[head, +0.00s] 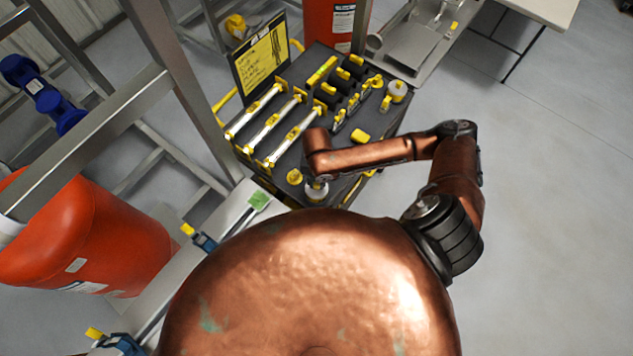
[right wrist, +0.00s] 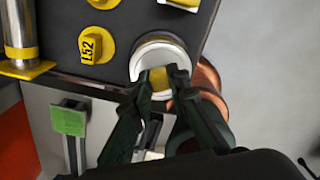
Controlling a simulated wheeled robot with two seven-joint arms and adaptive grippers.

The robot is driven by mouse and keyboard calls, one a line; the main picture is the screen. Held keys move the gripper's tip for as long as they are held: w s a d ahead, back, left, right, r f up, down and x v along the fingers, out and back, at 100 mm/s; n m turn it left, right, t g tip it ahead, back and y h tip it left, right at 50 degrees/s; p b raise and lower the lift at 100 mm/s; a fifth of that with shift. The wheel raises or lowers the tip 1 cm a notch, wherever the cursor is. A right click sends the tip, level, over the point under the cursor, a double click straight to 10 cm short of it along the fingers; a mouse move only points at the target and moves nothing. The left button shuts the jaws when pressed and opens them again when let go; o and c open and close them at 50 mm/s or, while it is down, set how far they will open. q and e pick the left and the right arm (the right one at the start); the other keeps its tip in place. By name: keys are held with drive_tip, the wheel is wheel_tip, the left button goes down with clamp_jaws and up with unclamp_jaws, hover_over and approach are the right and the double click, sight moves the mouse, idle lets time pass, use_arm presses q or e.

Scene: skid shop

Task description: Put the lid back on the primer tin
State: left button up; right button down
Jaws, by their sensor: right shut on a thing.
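My right gripper (right wrist: 160,80) is shut on a small yellow knob (right wrist: 160,91) in the right wrist view. The knob shows against a round white piece (right wrist: 160,52) with a grey inner face, at the near corner of the dark tool cart. I take this piece for the lid or the primer tin; the fingers hide part of it and I cannot tell whether two parts touch there. In the head view my right gripper (head: 316,187) is small at that same corner, mostly covered by my arm. My left gripper is not in view.
The cart's dark top (head: 345,150) holds long metal tools (head: 271,132) in yellow holders and a white, yellow-topped container (head: 397,90). A yellow sign (head: 262,62) stands at its back left. A steel frame and red drum (head: 90,235) stand left. Right floor is clear.

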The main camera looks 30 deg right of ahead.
drive_tip(key=shift+p, duration=0.45)
idle(0.5)
drive_tip(key=c, duration=1.8)
unclamp_jaws()
drive_tip(key=shift+o, duration=0.2)
drive_tip(key=o, duration=0.5)
drive_tip(key=shift+r+p, duration=3.5)
drive_tip(key=shift+p, duration=0.5)
drive_tip(key=shift+c, duration=0.6)
